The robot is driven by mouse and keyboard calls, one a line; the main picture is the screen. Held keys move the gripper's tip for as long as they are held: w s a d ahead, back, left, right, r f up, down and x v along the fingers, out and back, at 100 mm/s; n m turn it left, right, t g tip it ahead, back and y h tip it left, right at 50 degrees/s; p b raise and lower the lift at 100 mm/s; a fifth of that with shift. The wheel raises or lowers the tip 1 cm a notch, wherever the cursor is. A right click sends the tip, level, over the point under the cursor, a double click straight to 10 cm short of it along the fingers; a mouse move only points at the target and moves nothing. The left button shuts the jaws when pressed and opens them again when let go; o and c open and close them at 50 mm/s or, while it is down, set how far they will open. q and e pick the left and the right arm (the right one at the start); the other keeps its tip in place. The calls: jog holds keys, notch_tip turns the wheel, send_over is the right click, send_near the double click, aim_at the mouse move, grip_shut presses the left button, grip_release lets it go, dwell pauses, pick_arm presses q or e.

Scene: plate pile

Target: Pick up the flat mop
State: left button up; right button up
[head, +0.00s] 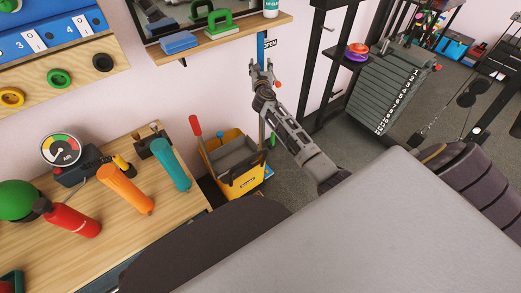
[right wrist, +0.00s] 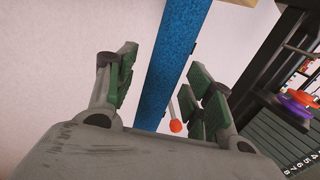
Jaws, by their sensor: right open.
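A tall, narrow blue piece, apparently part of the flat mop (head: 267,45), stands against the wall below the shelf's right end. In the right wrist view the blue textured strip (right wrist: 175,50) runs between my fingers toward the palm. A thin rod with an orange-red tip (right wrist: 176,126) shows beside it; I cannot tell whether it belongs to the mop. My right gripper (head: 262,67) is open in front of the blue piece, its fingers on either side, with no clear contact. The mop's lower part is partly hidden behind my right arm. My left gripper is not in view.
A yellow bucket (head: 243,184) with a red handle stands below the gripper. A wooden bench (head: 120,240) is at left. A black rack with grey weights (head: 385,90) stands right.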

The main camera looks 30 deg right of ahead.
jog(key=c, duration=1.1)
jog(key=shift+r, duration=0.1)
grip_shut()
jog(key=shift+r, duration=0.1)
jog(key=shift+r, duration=0.1)
